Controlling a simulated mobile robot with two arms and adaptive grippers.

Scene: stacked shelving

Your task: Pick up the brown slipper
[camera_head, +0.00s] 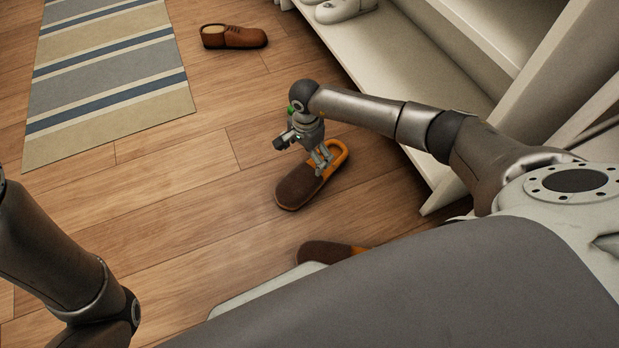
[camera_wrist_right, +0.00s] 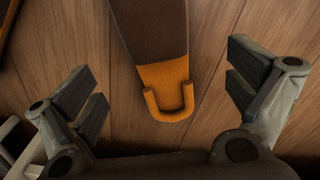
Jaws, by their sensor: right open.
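A brown slipper (camera_head: 304,186) with an orange insole and heel lies on the wooden floor below my right gripper. My right gripper (camera_head: 322,168) hangs over its heel end, pointing down. In the right wrist view the slipper (camera_wrist_right: 162,45) lies between the spread fingers, its orange heel rim toward the palm. My right gripper (camera_wrist_right: 165,95) is open and empty there, and the fingers are apart from the slipper. A second brown slipper (camera_head: 325,251) is partly hidden by my body. My left arm shows at the left, but its gripper is out of view.
A brown shoe (camera_head: 234,37) lies on the floor at the back. A striped rug (camera_head: 105,70) lies at the left. A pale shelf (camera_head: 385,60) with white shoes (camera_head: 343,9) stands along the right, close to my right arm.

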